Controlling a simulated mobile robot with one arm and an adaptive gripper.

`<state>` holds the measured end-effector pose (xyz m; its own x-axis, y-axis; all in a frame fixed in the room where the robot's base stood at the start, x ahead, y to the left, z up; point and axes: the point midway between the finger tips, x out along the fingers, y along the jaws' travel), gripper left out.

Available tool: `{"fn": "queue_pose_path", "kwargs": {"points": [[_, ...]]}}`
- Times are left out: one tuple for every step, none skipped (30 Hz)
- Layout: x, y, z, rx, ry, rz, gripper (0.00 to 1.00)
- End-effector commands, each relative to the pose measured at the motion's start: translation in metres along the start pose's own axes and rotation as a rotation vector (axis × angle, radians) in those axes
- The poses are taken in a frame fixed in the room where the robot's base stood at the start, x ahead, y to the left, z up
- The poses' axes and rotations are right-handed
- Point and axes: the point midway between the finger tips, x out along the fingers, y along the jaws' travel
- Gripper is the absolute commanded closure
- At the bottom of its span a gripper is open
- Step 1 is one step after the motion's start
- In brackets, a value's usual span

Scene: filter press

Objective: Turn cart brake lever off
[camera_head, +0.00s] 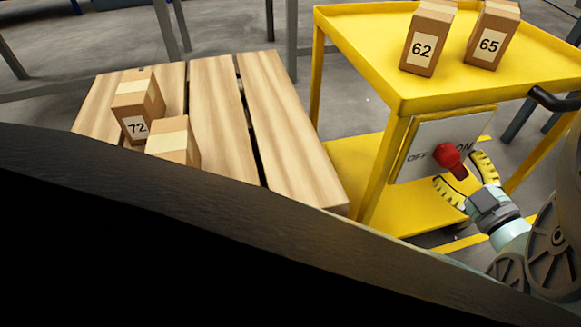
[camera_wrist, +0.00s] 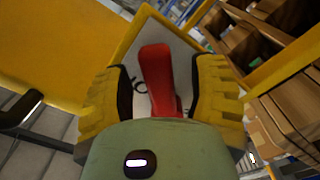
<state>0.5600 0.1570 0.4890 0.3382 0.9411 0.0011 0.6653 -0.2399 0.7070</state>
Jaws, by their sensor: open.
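The red brake lever (camera_head: 451,158) is mounted on a white plate (camera_head: 412,168) marked OFF on the left and ON on the right, on the side of the yellow cart (camera_head: 400,92). In the head view the lever points down and to the right, toward my gripper (camera_head: 462,181). My gripper has yellow ridged fingers, open around the lever's end. In the wrist view the red lever (camera_wrist: 157,72) stands between the two fingers (camera_wrist: 160,95), with a gap on the left; contact on the right cannot be told. The lever's lower end is hidden by my gripper's body.
Boxes labelled 62 (camera_head: 424,48) and 65 (camera_head: 488,42) stand on the cart top. A wooden pallet (camera_head: 275,120) with box 72 (camera_head: 136,105) and another box (camera_head: 173,142) is to the left. The cart's dark handle (camera_head: 552,100) juts out on the right.

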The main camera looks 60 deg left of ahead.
Motion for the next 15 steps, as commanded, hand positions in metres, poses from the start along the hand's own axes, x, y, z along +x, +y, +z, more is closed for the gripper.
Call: {"fn": "queue_pose_path", "kwargs": {"points": [[0.0025,-0.001,-0.0005,0.0,0.003,-0.003,0.43],[0.003,-0.0008,-0.0005,0.0,0.002,-0.002,0.43],[0.0033,-0.0006,-0.0005,0.0,0.001,-0.002,0.43],[0.0033,-0.0005,-0.0005,0.0,0.001,-0.002,0.43],[0.0032,-0.0004,-0.0005,0.0,0.001,-0.002,0.43],[0.0031,-0.0002,-0.0004,0.0,0.0,-0.001,0.43],[0.003,-0.0002,-0.0003,0.0,0.0,-0.001,0.43],[0.0029,-0.0001,-0.0002,0.0,0.0,-0.001,0.43],[0.0028,-0.0001,-0.0002,0.0,0.0,-0.001,0.38],[0.0027,-0.0001,-0.0002,0.0,0.0,-0.001,0.41],[0.0027,0.0,-0.0001,0.0,-0.001,-0.001,0.44],[0.0026,0.0,0.0,0.001,-0.001,0.0,0.48],[0.0025,0.0,0.0,0.001,-0.001,0.0,0.51],[0.0025,0.0001,0.0,0.0,-0.001,0.0,0.54],[0.0024,0.0001,0.0001,0.0,-0.001,0.0,0.58]]}}
